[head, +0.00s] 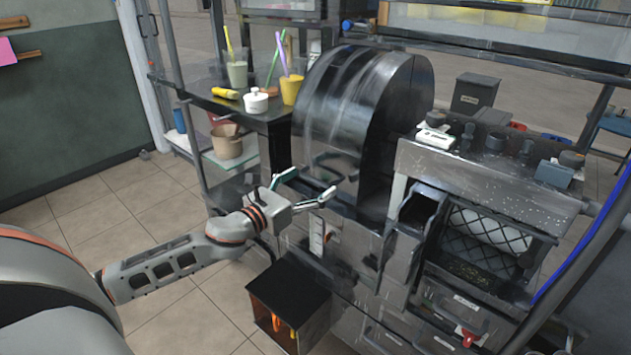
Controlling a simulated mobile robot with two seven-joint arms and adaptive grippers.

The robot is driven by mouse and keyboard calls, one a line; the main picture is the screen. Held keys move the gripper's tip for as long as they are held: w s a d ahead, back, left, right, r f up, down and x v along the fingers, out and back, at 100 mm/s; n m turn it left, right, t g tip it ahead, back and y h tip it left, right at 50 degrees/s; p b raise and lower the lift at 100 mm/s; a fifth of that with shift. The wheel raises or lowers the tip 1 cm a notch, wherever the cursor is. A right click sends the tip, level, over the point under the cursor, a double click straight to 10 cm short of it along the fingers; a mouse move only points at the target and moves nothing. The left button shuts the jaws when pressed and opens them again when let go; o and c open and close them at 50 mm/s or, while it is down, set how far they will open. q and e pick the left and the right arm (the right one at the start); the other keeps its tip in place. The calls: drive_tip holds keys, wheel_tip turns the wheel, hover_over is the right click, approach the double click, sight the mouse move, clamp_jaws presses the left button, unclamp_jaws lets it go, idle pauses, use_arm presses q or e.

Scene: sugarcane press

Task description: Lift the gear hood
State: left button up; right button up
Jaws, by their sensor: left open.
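The gear hood (345,105) is a tall, shiny dark cover with a rounded top, standing upright on the press in the middle of the head view. It sits down on the machine body. My left gripper (309,189) is open at the lower front left of the hood, with its fingers pointing toward the hood's lower edge. I cannot tell whether a finger touches the hood. Nothing shows between the fingers. The press rollers (488,228) lie to the right of the hood. My right gripper is not in view.
A dark shelf (205,100) left of the hood holds cups with straws (291,88), a small white pot (256,101) and a yellow item. An open black box (290,292) with orange-handled tools is below my gripper. A metal post stands at right. Tiled floor at left is clear.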

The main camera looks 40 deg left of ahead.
use_arm(q)
drive_tip(key=shift+w, duration=0.75)
drive_tip(key=shift+w+d, duration=0.1)
drive_tip(key=shift+w, duration=0.15)
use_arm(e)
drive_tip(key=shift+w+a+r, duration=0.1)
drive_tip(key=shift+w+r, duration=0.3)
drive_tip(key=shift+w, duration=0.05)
